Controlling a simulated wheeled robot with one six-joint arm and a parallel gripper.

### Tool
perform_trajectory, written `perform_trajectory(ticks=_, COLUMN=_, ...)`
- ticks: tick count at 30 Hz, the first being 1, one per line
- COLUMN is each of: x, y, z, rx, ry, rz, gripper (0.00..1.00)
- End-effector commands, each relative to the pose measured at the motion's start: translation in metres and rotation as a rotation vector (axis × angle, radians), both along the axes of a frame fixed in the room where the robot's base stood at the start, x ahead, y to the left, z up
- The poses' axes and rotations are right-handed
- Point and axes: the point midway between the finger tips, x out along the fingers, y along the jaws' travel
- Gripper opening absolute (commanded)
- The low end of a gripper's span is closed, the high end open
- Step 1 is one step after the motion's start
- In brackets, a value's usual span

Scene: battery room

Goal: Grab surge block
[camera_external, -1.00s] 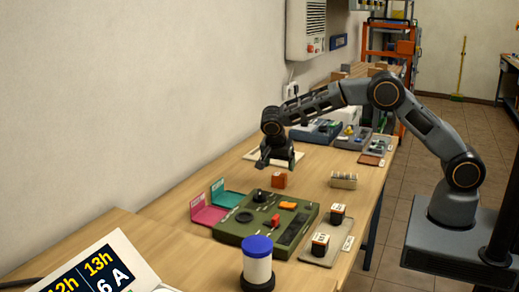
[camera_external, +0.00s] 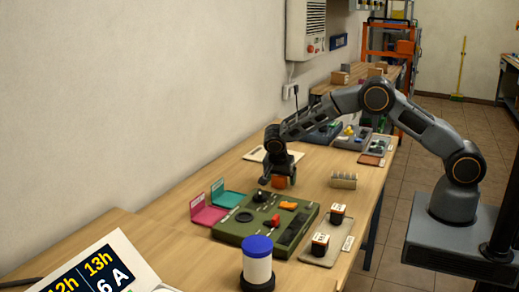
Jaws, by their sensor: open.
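A small orange-red block (camera_external: 279,184) stands on the wooden table just behind the green panel; it is the likeliest surge block, but no label on it can be read. My gripper (camera_external: 278,179) is open and points down over it. The fingers show to the left and right of the block in this view. The gripper hides the block's upper part. Whether the fingers touch it cannot be told.
The green panel (camera_external: 247,233) with knobs stands in front, beside pink (camera_external: 206,213) and teal (camera_external: 229,199) holders. A ribbed beige block (camera_external: 343,180) stands to the right. A tray (camera_external: 318,254) with two dark blocks and a blue-lidded jar (camera_external: 257,262) are nearer. Grey bins (camera_external: 352,141) are behind.

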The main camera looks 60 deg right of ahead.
Motion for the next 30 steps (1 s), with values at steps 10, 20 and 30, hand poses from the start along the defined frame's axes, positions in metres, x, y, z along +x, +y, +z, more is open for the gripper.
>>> perform_trajectory(ticks=10, x=0.0, y=0.0002, z=0.0004, rx=0.0, ry=0.0, rz=0.0, gripper=0.5)
perform_trajectory(ticks=20, x=0.0001, y=0.0001, z=0.0008, rx=0.0, ry=-0.001, rz=-0.001, gripper=0.25)
perform_trajectory(ticks=30, x=0.0008, y=0.0002, z=0.009, rx=0.001, ry=-0.003, rz=-0.001, gripper=0.25)
